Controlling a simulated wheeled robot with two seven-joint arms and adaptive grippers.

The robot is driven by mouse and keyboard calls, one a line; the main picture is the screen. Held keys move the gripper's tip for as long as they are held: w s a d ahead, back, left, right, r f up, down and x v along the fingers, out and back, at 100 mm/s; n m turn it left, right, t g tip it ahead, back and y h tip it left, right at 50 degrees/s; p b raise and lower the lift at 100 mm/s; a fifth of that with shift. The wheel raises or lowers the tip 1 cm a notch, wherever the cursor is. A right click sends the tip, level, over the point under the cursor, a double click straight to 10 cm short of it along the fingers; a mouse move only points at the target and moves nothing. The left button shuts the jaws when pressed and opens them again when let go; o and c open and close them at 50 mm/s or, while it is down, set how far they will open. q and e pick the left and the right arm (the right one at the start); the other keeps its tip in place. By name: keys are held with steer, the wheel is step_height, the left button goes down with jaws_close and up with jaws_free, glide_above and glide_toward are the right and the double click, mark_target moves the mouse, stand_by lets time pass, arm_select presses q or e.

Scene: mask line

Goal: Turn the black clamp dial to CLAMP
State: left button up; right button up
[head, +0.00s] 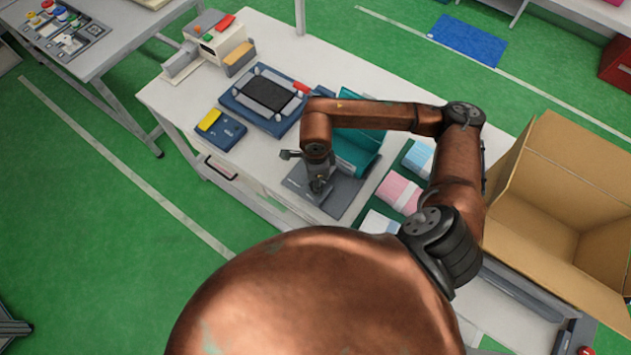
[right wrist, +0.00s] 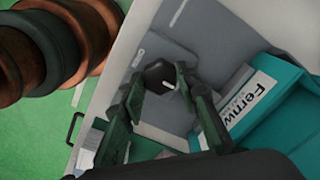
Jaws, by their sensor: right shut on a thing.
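The black clamp dial (right wrist: 158,73) sits on a grey plate (right wrist: 190,60) in the right wrist view; a short white mark shows on its top. The fingers of my right gripper (right wrist: 160,84) are on either side of the dial, shut on it. In the head view my right gripper (head: 319,188) points down at the grey fixture base (head: 345,193), and the dial is hidden there. Any label beside the dial is too blurred to read. My left gripper is not in view.
A teal holder (head: 358,150) stands beside the dial; its lettered white label (right wrist: 252,95) shows in the wrist view. Coloured packs (head: 398,193) and an open cardboard box (head: 560,200) lie to the right. A blue press fixture (head: 233,103) and a yellow-topped blue box (head: 218,132) stand left.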

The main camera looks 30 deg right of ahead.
stand_by(0.5)
steer(key=o, duration=1.2)
steer(key=shift+c, duration=0.2)
steer(key=shift+r, duration=0.15)
step_height(320, 180, up, 12)
